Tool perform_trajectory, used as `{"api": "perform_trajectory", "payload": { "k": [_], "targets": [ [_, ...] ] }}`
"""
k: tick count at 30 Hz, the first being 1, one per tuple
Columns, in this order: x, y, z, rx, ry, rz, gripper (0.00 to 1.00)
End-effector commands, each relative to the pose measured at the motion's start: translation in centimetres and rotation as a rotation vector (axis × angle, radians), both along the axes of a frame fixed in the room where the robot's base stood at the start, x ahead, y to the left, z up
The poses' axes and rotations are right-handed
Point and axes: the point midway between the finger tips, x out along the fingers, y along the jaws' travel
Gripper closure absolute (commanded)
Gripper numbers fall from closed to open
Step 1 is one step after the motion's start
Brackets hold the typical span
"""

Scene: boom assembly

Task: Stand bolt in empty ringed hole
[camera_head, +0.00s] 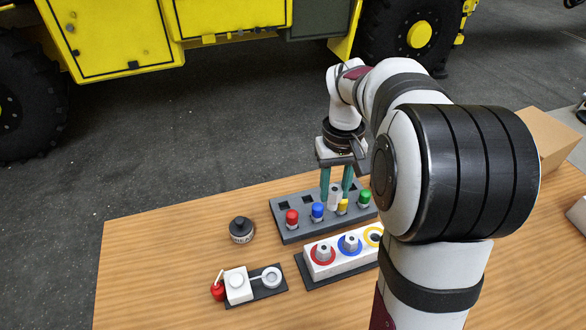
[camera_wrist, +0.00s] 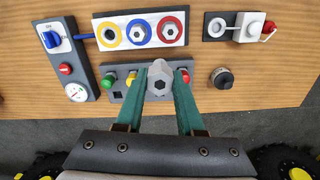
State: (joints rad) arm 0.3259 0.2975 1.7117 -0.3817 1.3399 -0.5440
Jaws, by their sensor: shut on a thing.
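My gripper (camera_head: 336,191) is shut on a grey hex-headed bolt (camera_head: 335,199), held upright over the dark grey rack. In the wrist view the bolt's hex head (camera_wrist: 160,79) is between the teal fingertips (camera_wrist: 167,83). The white block (camera_head: 320,268) lies in front of the rack, with red, blue and yellow rings. Bolts stand in the red-ringed hole (camera_head: 323,253) and the blue-ringed hole (camera_head: 350,244). The yellow-ringed hole (camera_wrist: 110,34) is empty; my arm partly covers it in the head view. The held bolt's lower end is hard to make out.
The dark grey rack (camera_head: 290,236) holds red, blue, yellow and green capped pieces. A white fixture with a red part (camera_head: 238,285) is at front left. A control panel (camera_wrist: 68,66) shows in the wrist view.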

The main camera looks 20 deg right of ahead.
Motion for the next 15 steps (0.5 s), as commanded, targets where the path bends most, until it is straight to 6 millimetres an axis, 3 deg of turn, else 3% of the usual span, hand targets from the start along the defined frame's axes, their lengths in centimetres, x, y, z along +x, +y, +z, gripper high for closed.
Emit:
{"api": "perform_trajectory", "payload": {
  "k": [6,9,15],
  "targets": [
    [-1.6,-7.7,-4.3,0.003,0.001,-0.107,1.0],
    [-2.6,-10.3,-5.8,0.003,-0.001,-0.141,1.0],
    [-3.3,-11.8,-7.5,0.004,-0.002,-0.162,1.0]
  ]
}}
